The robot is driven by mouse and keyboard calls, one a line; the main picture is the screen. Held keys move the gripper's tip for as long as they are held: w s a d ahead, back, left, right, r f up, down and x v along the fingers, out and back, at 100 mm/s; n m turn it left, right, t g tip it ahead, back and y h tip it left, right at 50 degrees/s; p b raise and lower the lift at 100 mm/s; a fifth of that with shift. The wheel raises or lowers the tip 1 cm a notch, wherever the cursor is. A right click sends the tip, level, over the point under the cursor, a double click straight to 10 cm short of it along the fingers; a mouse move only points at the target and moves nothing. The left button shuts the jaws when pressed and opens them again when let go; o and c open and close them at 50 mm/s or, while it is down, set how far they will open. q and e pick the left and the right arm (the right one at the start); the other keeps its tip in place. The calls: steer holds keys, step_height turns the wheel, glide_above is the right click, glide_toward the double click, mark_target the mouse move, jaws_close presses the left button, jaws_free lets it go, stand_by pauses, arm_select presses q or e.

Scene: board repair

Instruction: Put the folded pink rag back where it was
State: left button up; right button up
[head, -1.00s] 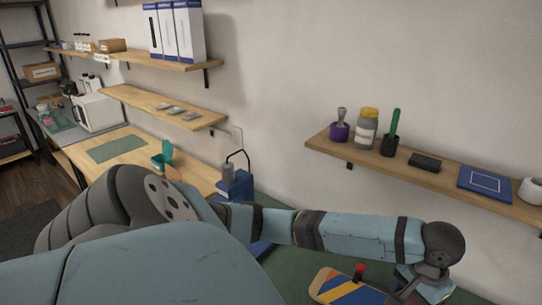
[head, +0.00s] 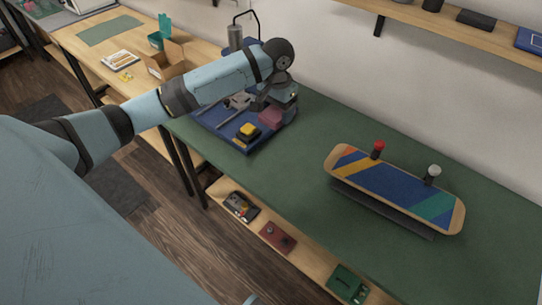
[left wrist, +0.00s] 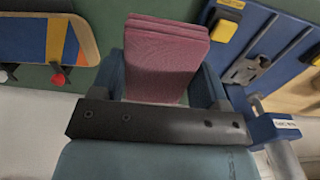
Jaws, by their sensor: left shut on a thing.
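The folded pink rag (head: 271,118) is held in my left gripper (head: 268,106) at the right part of the blue tray (head: 232,143). In the left wrist view the rag (left wrist: 166,60) stands out between the two fingers, its folded layers showing at the top edge. The fingers are shut on it. The blue tray (left wrist: 262,83) lies to the right of the rag there, with green bench top behind. I cannot tell whether the rag touches the tray or hangs just above it. My right gripper is not in view.
A striped skateboard deck (head: 392,189) sits on the green bench (head: 300,170) to the right. Bare bench lies between. A cardboard box (head: 166,62) stands on the wooden table; a low shelf (head: 310,262) holds several items.

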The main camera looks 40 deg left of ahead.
arm_select(q)
steer(key=b, duration=0.2)
glide_above(274, 162)
step_height(274, 162, down, 16)
steer(key=shift+f, duration=0.2)
step_height(274, 162, down, 4)
steer(key=shift+f, duration=0.25)
steer(key=shift+f, duration=0.1)
steer(key=o, duration=0.8)
steer(key=shift+o, duration=0.2)
step_height(274, 162, up, 12)
steer(key=p, duration=0.1)
